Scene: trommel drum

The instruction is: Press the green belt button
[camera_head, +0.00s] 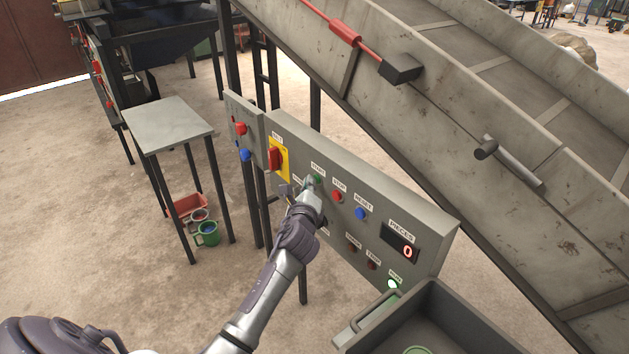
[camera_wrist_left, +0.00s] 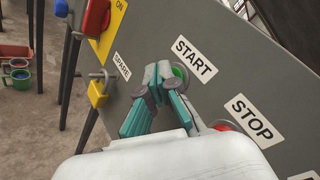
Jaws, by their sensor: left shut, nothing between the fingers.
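The green START button (camera_head: 317,179) is on the upper row of a grey control panel (camera_head: 425,213). In the left wrist view the green button (camera_wrist_left: 179,72) shows just right of the fingertips, partly hidden by them. My left gripper (camera_head: 308,184) is shut and empty, with its tips at the button. The left gripper also shows in the wrist view (camera_wrist_left: 161,73); I cannot tell whether the tips touch the button or how far it is pushed in. My right gripper is not in view.
The red STOP button (camera_head: 337,196) and blue RESET button (camera_head: 361,214) sit right of START. A red switch (camera_head: 274,159) on a yellow plate and a yellow padlock (camera_wrist_left: 98,90) are left. A sloping conveyor (camera_head: 440,110) rises behind.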

